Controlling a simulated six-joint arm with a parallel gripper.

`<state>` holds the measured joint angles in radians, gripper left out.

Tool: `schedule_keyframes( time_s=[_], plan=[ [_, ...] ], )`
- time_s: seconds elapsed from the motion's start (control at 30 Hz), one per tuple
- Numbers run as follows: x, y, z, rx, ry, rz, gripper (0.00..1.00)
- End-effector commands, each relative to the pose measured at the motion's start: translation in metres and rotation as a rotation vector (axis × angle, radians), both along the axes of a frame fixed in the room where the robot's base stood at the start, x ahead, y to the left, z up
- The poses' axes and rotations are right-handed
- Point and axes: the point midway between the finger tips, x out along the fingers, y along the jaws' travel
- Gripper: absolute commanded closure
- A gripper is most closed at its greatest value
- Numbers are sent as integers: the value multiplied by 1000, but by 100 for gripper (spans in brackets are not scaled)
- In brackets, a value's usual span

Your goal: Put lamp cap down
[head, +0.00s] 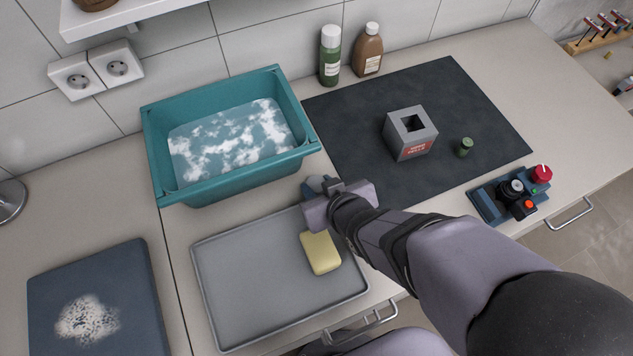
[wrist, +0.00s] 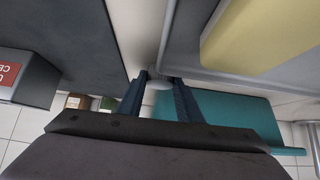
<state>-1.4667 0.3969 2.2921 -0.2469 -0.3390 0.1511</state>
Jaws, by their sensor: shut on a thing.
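My gripper (head: 318,187) is above the counter, between the teal basin, the grey tray and the dark mat. Most of the cap is hidden between the fingers. In the head view my gripper's own body hides the cap.
A grey tray (head: 235,290) holds a yellow soap bar (head: 321,252) near my wrist. The teal basin (head: 235,187) holds foamy water. The dark mat (head: 465,105) bears a grey box (head: 411,136) and a small green cylinder (head: 465,147). A control panel (head: 490,208) stands right.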

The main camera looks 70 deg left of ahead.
Motion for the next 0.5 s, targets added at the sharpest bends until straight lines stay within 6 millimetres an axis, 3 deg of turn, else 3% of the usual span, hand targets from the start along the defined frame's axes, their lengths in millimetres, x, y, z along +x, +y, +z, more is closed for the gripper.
schedule_keyframes(
  time_s=[0.27,0.5],
  plan=[
    [0,0,2,1,0,0,92],
    [0,1,17,3,0,1,92]
  ],
)
